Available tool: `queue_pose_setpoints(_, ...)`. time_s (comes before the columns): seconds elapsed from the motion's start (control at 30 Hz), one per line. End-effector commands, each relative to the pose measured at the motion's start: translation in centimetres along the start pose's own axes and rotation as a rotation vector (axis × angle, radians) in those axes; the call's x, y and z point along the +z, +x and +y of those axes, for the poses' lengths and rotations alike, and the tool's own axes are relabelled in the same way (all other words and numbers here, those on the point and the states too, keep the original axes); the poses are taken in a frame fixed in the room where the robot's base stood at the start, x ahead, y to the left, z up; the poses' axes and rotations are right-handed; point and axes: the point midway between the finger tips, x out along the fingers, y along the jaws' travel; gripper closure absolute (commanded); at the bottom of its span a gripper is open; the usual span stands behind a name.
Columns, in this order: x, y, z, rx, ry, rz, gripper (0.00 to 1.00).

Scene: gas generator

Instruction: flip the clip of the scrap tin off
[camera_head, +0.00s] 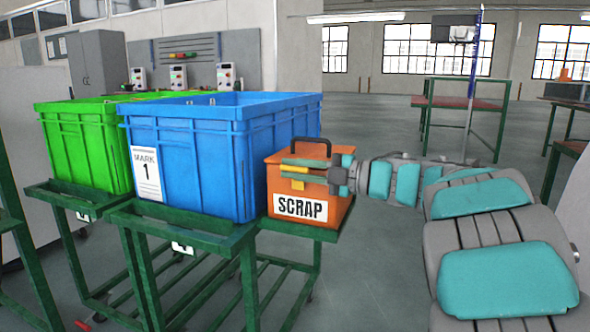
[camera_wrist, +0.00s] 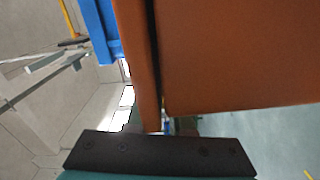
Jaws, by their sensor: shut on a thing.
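The orange scrap tin (camera_head: 310,228), with a dark handle (camera_head: 312,143) and a white SCRAP label, stands upright at the right end of the green stand. Its lid looks shut. A yellow clip (camera_head: 298,185) shows on its front at the seam. My gripper (camera_head: 286,169) reaches in from the right across the front of the tin, shut on the clip. The fingers hide the clip's upper part. In the wrist view the tin (camera_wrist: 235,55) fills the upper right, with a dark seam running along it. A dark part of my gripper crosses the bottom; the clip is hidden there.
A large blue crate (camera_head: 185,165) marked MARK 1 stands close left of the tin, with a green crate (camera_head: 85,150) beyond it. Open floor (camera_head: 375,265) lies right of the stand.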

Motion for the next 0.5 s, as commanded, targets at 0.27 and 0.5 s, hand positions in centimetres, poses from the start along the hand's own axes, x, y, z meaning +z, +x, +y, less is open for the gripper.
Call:
queue_pose_setpoints(0.27,0.02,-0.01,-0.04,0.0,0.001,0.0,1.0)
queue_pose_setpoints(0.5,-0.04,-0.03,-0.31,0.0,-0.027,0.0,1.0)
